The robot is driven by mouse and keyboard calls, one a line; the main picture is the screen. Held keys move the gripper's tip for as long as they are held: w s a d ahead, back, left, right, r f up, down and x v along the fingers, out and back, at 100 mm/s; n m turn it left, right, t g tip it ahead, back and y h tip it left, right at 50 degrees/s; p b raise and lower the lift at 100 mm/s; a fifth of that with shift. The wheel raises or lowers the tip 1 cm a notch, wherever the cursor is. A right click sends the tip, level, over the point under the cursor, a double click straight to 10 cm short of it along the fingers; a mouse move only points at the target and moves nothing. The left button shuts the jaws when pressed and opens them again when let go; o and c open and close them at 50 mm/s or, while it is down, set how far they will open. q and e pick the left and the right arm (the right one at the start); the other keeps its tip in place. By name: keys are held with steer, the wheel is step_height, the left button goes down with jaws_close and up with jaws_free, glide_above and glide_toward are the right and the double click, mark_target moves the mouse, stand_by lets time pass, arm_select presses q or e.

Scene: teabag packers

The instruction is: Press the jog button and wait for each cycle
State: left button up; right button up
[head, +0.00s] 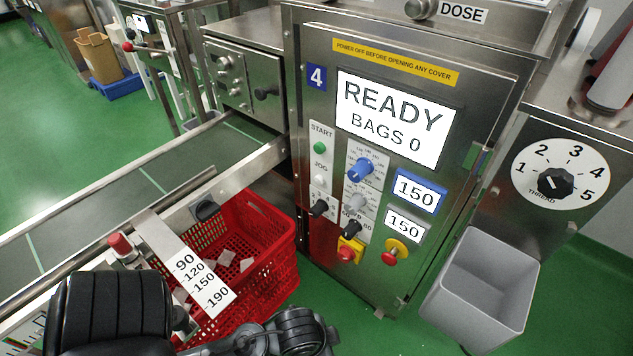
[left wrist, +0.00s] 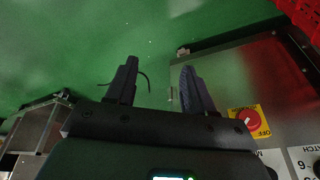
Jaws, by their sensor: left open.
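The white jog button (head: 320,181) sits under the JOG label on the front panel of machine 4 (head: 375,270), below the green start button (head: 320,148). The display (head: 393,122) reads READY, BAGS 0. My left gripper (left wrist: 158,66) is open and empty in the left wrist view, its two fingers apart over green floor and beside the steel cabinet. The jog button is not seen in that view. In the head view only black links of my arm show at the bottom; the gripper's fingers are not visible there. My right gripper is not in view.
A blue knob (head: 360,170), a red switch on yellow (head: 349,251) and a red-yellow stop button (head: 396,252) share the panel. A red crate (head: 277,249) stands at lower left, a grey bin (head: 490,285) at right. A red switch (left wrist: 250,122) shows in the wrist view.

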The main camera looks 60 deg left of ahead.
arm_select(q)
steer(key=shift+d, duration=0.15)
jaws_close()
stand_by(0.8)
stand_by(0.6)
